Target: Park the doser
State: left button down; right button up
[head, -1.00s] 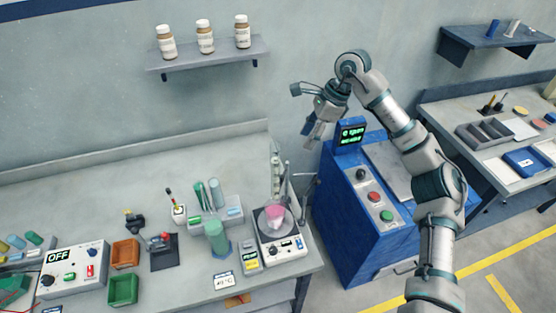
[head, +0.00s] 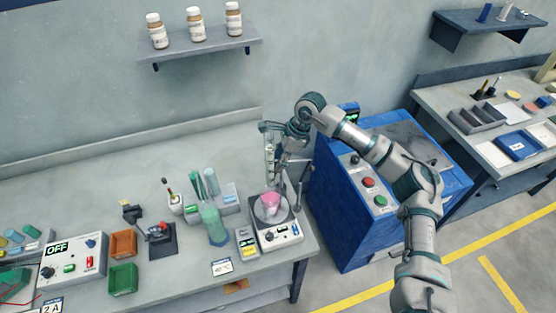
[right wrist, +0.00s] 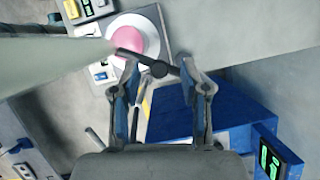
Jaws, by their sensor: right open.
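The titration stand holds an upright clear dosing tube (head: 269,160) above a beaker of pink liquid (head: 270,200) on a white stirrer unit (head: 280,236). A dark rod with a round knob (right wrist: 158,68) crosses in front of my fingertips in the right wrist view. I cannot tell for certain which part is the doser. My right gripper (head: 275,148) is open at the top of the stand, close to the tube. In the right wrist view its two blue-padded fingers (right wrist: 152,80) are spread with nothing clearly held. The pale tube (right wrist: 50,62) fills the left there. My left gripper is not in view.
A blue cabinet (head: 345,225) with buttons stands right of the bench. Green bottles (head: 213,222), a joystick box (head: 162,238), small bins (head: 123,279) and a control box marked OFF (head: 72,262) are left of the stirrer. The back of the bench (head: 110,175) is clear.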

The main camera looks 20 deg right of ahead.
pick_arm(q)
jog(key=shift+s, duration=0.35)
pick_arm(e)
jog(key=shift+w+a+f, duration=0.1)
jog(key=shift+a+f, duration=0.05)
jog(key=shift+f, duration=0.3)
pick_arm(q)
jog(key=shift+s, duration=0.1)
pick_arm(e)
grip_shut()
